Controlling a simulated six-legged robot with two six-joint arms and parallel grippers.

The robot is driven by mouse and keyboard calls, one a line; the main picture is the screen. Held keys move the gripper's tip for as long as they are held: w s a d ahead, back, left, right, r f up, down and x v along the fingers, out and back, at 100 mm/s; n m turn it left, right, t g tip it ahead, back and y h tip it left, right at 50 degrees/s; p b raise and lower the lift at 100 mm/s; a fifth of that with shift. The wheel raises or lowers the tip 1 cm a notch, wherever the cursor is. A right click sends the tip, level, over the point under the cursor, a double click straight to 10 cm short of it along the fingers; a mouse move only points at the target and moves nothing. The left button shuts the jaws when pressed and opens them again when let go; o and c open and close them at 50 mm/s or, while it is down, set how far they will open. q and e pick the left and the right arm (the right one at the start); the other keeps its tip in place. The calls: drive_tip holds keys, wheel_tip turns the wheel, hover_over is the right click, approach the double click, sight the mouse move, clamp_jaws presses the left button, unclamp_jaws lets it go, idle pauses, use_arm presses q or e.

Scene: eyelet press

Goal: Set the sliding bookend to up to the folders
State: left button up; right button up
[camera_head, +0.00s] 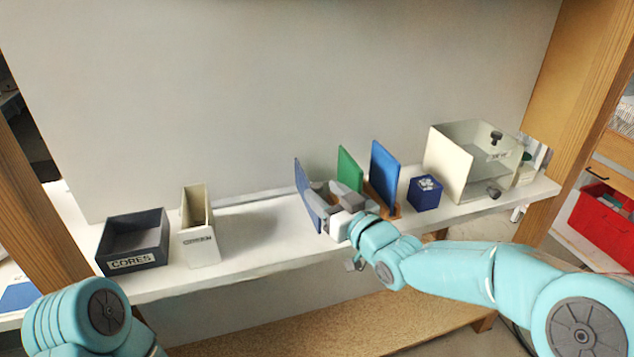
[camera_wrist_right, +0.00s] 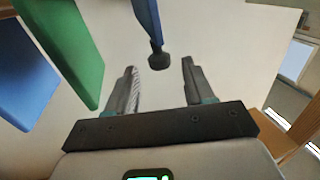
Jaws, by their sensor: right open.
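The sliding bookend looks like the thin blue upright panel (camera_head: 306,194) at the left of the folder group. In the right wrist view it is a blue panel (camera_wrist_right: 148,18) with a dark knob (camera_wrist_right: 158,61). A green folder (camera_head: 349,170) and a blue folder (camera_head: 384,166) stand to its right, apart from it by a gap. My right gripper (camera_head: 328,193) is open beside the bookend. In the wrist view the knob lies between and just beyond its fingertips, not visibly gripped. The gripper hides part of the bookend's lower side. My left gripper is out of view.
A wooden base (camera_head: 383,205) shows by the folders. Right of them stand a small dark-blue box (camera_head: 424,194) and a cream box with knobs (camera_head: 450,164). On the left are a dark CORES bin (camera_head: 135,241) and a cream upright holder (camera_head: 199,246). The shelf (camera_head: 258,235) between is clear.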

sight(320, 189)
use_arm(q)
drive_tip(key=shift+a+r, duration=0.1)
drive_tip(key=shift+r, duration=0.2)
use_arm(e)
drive_tip(key=shift+x, duration=2)
